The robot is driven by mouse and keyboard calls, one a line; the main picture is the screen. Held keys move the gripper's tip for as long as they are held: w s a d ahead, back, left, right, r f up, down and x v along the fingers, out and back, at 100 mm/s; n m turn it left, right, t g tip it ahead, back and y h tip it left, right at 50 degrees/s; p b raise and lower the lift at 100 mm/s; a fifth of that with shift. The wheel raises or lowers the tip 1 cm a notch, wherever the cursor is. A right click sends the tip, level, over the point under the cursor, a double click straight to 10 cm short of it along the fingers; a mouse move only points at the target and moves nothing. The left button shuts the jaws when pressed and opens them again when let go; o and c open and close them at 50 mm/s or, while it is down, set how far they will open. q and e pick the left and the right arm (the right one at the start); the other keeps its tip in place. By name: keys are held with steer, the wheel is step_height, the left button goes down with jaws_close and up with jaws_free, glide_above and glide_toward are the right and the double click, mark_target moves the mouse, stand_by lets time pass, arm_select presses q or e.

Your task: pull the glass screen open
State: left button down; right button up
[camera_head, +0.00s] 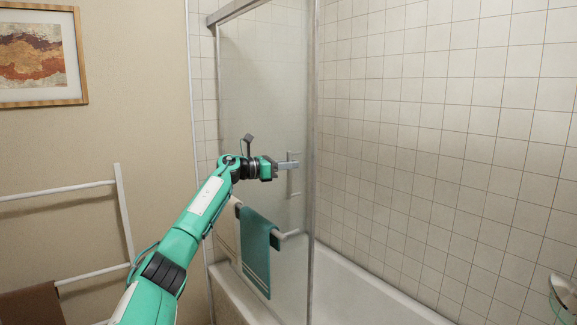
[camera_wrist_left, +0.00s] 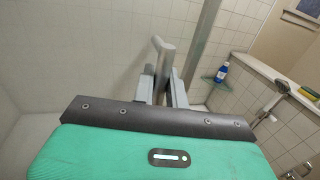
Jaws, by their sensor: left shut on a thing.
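The glass screen (camera_head: 262,95) is a clear panel in a metal frame, standing along the tub's edge on the left side of the tub. A slim upright handle (camera_head: 292,185) is on the panel near its right metal edge. My left gripper (camera_head: 292,165) is at this handle with its fingers shut on it. In the left wrist view the grey handle (camera_wrist_left: 162,50) rises between the two fingers (camera_wrist_left: 162,92) of my gripper. The part of the handle inside the grip is hidden. My right gripper is not in view.
A teal towel (camera_head: 257,252) hangs on a bar on the screen, below my left gripper. The white bathtub (camera_head: 365,290) runs along the tiled wall. A white rail rack (camera_head: 124,215) stands at the left. In the left wrist view a blue bottle (camera_wrist_left: 221,73) sits on a corner shelf.

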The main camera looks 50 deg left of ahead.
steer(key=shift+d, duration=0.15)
arm_select(q)
steer(key=c, duration=1.5)
jaws_free()
steer(key=shift+f, duration=0.1)
